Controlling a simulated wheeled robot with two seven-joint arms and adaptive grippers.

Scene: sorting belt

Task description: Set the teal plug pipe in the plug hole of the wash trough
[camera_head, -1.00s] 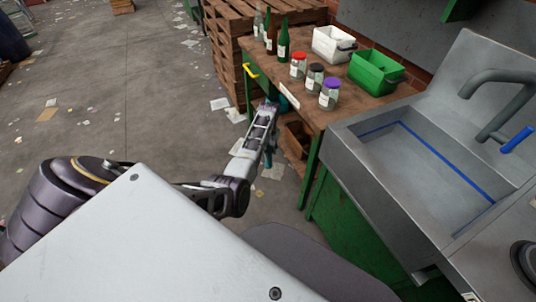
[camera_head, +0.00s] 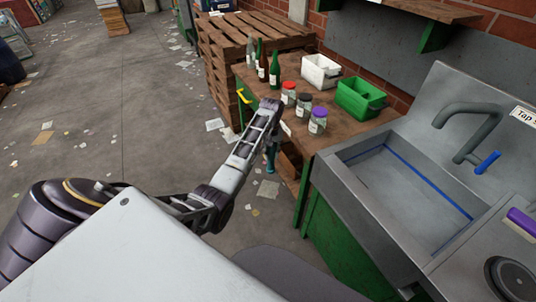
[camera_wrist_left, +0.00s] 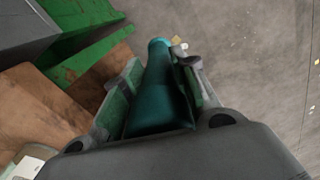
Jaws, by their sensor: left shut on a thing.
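My left gripper (camera_head: 272,143) points down beside the brown table's front edge, left of the wash trough. It is shut on the teal plug pipe (camera_head: 271,160), which hangs below it over the floor. The left wrist view shows the teal pipe (camera_wrist_left: 156,95) between the two fingers (camera_wrist_left: 152,88), tapering away from the camera. The grey wash trough (camera_head: 347,190) stands at the right with a blue line round its inner wall. Its plug hole cannot be made out. My right gripper is not in view.
Jars (camera_head: 317,121), bottles (camera_head: 274,70), a white bin (camera_head: 319,69) and a green bin (camera_head: 359,97) stand on the table (camera_head: 336,134). A tap (camera_head: 470,118) with a blue handle reaches over the trough. Paper scraps litter the open floor.

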